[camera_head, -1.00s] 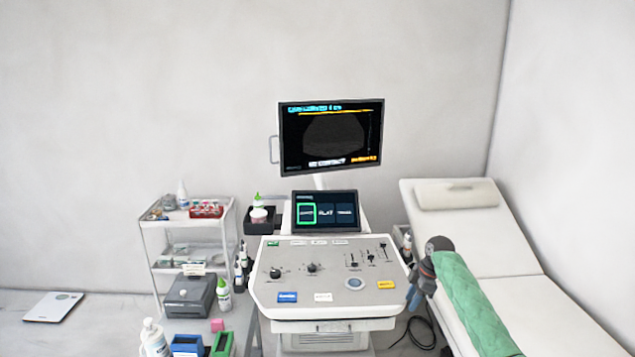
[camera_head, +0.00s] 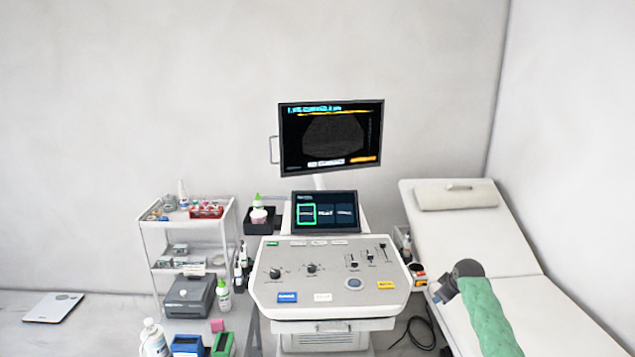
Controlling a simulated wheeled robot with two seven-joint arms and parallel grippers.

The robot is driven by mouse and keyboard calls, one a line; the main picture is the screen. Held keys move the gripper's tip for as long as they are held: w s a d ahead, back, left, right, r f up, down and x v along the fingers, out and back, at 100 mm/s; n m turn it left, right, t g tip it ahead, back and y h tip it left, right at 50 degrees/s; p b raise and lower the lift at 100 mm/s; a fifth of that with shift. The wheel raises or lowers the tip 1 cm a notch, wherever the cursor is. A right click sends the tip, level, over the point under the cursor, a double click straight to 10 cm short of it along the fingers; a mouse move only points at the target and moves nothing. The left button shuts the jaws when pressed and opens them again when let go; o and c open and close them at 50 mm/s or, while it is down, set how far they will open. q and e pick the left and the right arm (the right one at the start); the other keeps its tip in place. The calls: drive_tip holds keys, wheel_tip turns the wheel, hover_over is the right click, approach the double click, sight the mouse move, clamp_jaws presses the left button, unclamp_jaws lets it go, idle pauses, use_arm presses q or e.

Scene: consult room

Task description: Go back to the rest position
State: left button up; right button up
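My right arm, in a green quilted sleeve, comes in at the lower right of the head view. Its dark wrist end (camera_head: 458,281) is over the left edge of the exam bed (camera_head: 520,262), to the right of the ultrasound console (camera_head: 325,277). The fingers are small and partly hidden, so I cannot tell whether this gripper is open or shut. No held object can be made out. My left gripper is not in view. The console stands in the middle with its monitor (camera_head: 331,138) lit and a smaller touch screen (camera_head: 325,212) below it.
A white trolley (camera_head: 188,222) with bottles and a red rack stands at the left. A grey box (camera_head: 190,295), a white pump bottle (camera_head: 154,338) and blue and green holders sit in front. A scale (camera_head: 54,307) lies far left. A cable loops on the floor beside the console.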

drive_tip(key=w+d+r+m+t+h, duration=0.4)
drive_tip(key=w+d+r+m+t, duration=0.2)
drive_tip(key=w+r+m, duration=0.15)
drive_tip(key=s+a+f+n+g+y, duration=0.15)
drive_tip(key=s+a+f, duration=0.35)
drive_tip(key=s+f, duration=0.6)
drive_tip(key=s+a+f+g, duration=0.2)
drive_tip(key=s+a+f, duration=0.35)
drive_tip(key=f, duration=1.05)
drive_tip(key=s+a+f+g, duration=0.2)
drive_tip(key=s+a+f, duration=0.1)
drive_tip(key=s+f, duration=0.9)
drive_tip(key=s+a+f+g, duration=0.1)
drive_tip(key=s+a+f, duration=0.4)
drive_tip(key=s, duration=1)
drive_tip(key=s+a+f+g+y, duration=0.1)
drive_tip(key=s+a+f, duration=0.3)
drive_tip(key=s+f, duration=0.7)
drive_tip(key=s+a+f+g+y, duration=0.1)
drive_tip(key=s+a+f+g, duration=0.2)
drive_tip(key=s+f, duration=0.6)
drive_tip(key=s+a, duration=0.2)
drive_tip(key=s, duration=0.9)
drive_tip(key=shift+s+a+b, duration=0.35)
drive_tip(key=shift+b, duration=0.05)
drive_tip(key=shift+w, duration=0.1)
